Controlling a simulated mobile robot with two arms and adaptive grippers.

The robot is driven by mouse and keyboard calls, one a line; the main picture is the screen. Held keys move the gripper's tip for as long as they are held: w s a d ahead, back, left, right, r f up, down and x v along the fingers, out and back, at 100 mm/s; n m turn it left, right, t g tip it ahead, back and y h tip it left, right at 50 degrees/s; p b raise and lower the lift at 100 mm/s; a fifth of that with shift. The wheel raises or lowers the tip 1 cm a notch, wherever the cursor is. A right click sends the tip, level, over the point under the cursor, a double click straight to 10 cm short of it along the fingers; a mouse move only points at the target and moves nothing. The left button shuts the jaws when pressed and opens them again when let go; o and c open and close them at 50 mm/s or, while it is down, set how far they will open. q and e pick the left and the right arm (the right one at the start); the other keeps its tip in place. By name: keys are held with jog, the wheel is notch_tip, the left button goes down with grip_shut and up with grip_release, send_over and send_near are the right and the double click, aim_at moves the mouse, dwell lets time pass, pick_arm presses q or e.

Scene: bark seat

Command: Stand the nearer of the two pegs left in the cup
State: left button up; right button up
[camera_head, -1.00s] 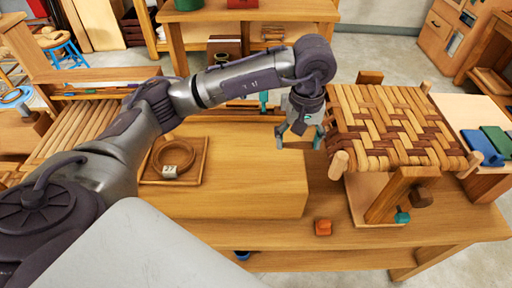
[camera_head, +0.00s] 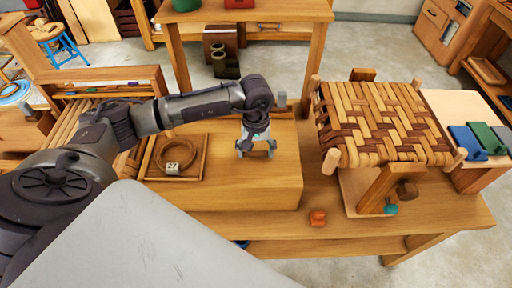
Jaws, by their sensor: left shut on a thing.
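My left gripper (camera_head: 256,150) points down over the raised wooden block on the bench. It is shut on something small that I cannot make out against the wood. It is right of the tray and apart from the woven seat. I cannot clearly pick out the cup or the two loose pegs. My left forearm covers part of the bench's back edge and may hide them. My right gripper is not in view.
A wooden tray (camera_head: 201,171) holds a coil (camera_head: 187,150) and a small tag. The woven bark seat (camera_head: 385,125) stands at the right. An orange piece (camera_head: 318,218) and a teal piece (camera_head: 391,208) are at the front. The raised block (camera_head: 245,195) has bare wood around my gripper.

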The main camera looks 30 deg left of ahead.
pick_arm(q)
jog(key=shift+f, duration=0.15)
jog(key=o, duration=0.8)
jog(key=shift+c, duration=0.2)
